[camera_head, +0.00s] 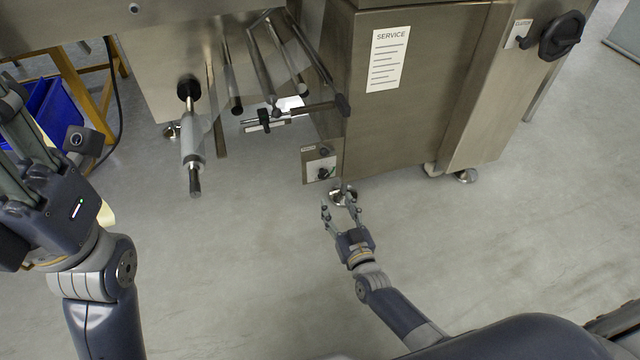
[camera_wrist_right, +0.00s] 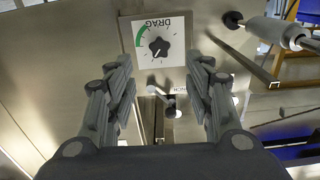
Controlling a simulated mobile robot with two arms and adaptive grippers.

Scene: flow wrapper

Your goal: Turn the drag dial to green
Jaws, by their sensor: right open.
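The drag dial (camera_wrist_right: 159,46) is a black star-shaped knob on a white plate lettered DRAG, upside down in the right wrist view. A green arc (camera_wrist_right: 141,40) lies on the plate's upper left in that view. A small pale mark shows near the knob; its exact aim is hard to read. In the head view the dial (camera_head: 323,174) sits low on the machine's side. My right gripper (camera_head: 341,208) is open and empty, just below and in front of the dial, apart from it. My left gripper (camera_head: 35,165) is at the left edge, its jaws unclear.
A second small control (camera_wrist_right: 165,93) sits beside the dial plate. Steel rods (camera_head: 270,60) and a roller (camera_head: 192,140) stick out from the machine left of the dial. A SERVICE sheet (camera_head: 387,60) and a black handle (camera_head: 562,36) are farther right. The floor in front is clear.

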